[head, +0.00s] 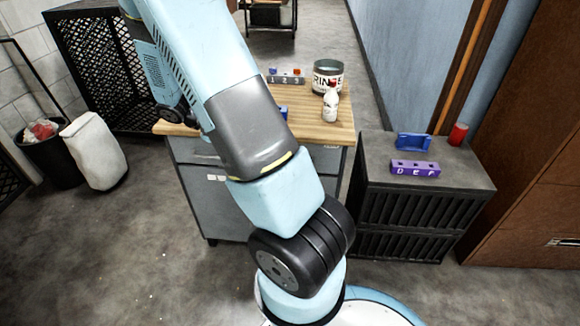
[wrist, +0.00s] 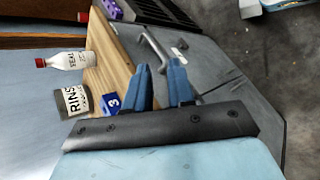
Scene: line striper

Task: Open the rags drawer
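A bench with a wooden top and grey drawer fronts (head: 325,157) stands ahead. In the wrist view its grey front (wrist: 215,65) appears sideways, with a grey bar handle (wrist: 154,46) and a small white label (wrist: 180,49); I cannot read the label. My gripper (wrist: 160,66) has two blue fingers spread apart with nothing held between them. The fingertips are close to the handle, which runs down toward the gap between them; I cannot tell if they touch. The drawer fronts look shut. In the head view my arm covers part of the bench front and the fingers are hidden.
On the benchtop are a RINSE can (head: 328,76), a white bottle with a red cap (head: 331,104) and a numbered block (head: 286,78). A dark cabinet (head: 405,220) stands to the right, with a purple block (head: 415,168) on top.

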